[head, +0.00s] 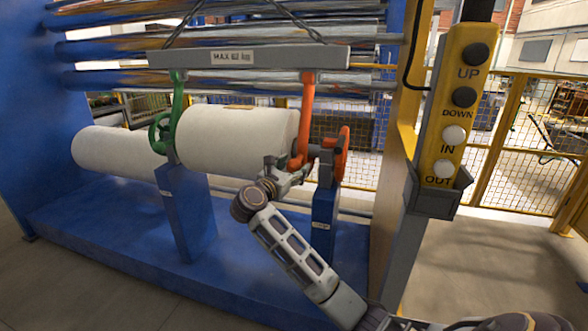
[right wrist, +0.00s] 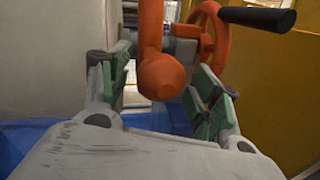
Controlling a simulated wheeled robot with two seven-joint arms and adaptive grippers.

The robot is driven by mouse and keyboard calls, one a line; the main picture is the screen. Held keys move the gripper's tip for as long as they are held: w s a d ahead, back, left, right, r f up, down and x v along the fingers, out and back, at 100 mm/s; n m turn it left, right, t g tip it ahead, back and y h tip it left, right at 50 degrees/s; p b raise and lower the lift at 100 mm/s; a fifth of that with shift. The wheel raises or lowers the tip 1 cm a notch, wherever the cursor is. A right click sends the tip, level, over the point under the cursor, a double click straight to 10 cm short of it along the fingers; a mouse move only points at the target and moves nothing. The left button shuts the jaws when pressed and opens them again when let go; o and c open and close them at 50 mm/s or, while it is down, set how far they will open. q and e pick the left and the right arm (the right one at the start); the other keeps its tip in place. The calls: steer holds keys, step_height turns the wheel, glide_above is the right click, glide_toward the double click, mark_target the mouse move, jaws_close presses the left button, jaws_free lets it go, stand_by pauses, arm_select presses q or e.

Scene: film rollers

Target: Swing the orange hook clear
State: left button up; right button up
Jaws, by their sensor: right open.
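The orange hook (head: 305,115) hangs from the right part of the grey lifting beam (head: 250,58) in the head view. Its lower end curls at the right end of the white roll (head: 235,140). My right gripper (head: 284,172) is at that lower end. In the right wrist view, the hook's rounded orange end (right wrist: 160,75) sits between the two green-padded fingers of my right gripper (right wrist: 160,88). The fingers are apart, with a gap visible on the right side. My left gripper is not in view.
An orange handwheel (head: 342,152) stands just right of the hook; its black handle (right wrist: 257,18) shows in the right wrist view. A green hook (head: 177,105) hangs at the roll's left. Blue posts (head: 188,215) rise below. A yellow button pendant (head: 460,110) is at right.

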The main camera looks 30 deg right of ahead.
steer(key=shift+w+d, duration=0.15)
steer(key=shift+d, duration=0.2)
steer(key=shift+c, duration=0.4)
jaws_close()
